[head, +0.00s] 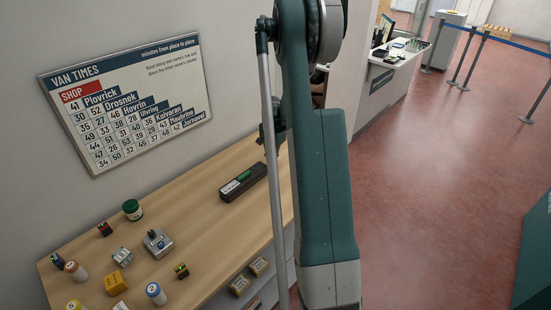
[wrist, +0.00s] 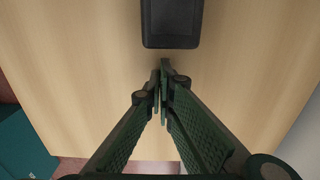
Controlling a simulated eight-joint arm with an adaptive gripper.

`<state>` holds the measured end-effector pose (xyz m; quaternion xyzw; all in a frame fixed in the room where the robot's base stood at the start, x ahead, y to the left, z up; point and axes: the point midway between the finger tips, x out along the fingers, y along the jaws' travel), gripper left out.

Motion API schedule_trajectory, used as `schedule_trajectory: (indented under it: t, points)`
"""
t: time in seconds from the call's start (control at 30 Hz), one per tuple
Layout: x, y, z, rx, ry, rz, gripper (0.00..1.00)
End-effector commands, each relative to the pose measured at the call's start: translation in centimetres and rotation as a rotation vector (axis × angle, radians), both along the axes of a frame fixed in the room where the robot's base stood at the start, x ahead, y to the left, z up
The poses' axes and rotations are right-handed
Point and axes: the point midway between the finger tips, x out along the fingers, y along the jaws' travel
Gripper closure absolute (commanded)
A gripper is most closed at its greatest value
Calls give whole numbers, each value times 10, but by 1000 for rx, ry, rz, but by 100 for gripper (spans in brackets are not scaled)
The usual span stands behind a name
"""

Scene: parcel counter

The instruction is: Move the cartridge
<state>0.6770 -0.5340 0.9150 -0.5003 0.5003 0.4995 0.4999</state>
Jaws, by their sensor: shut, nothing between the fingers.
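The cartridge (head: 241,183) is a long black block with a white label and a green stripe. In the wrist view a dark, rounded block, which looks like one end of the cartridge (wrist: 172,24), is at the top edge. My gripper (wrist: 162,75) is shut and empty, its fingertips together just short of that block. A gap of bare wood shows between them in the picture. In the head view my gripper is mostly hidden behind my arm.
The wooden counter (head: 195,215) is clear around the cartridge. A green-lidded jar (head: 132,210), a grey device (head: 158,242), a yellow block (head: 116,282) and several numbered pots stand at its left. Small boxes (head: 259,266) sit on a shelf below. A van times board (head: 126,100) hangs on the wall.

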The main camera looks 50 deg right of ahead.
Motion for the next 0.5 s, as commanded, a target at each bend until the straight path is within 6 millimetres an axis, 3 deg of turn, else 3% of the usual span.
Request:
schedule_trajectory:
  t: [0.2, 0.5]
  points:
    - [1, 16, 0, 0, 0, 1, 100]
    - [0, 18, 0, 0, 0, 0, 100]
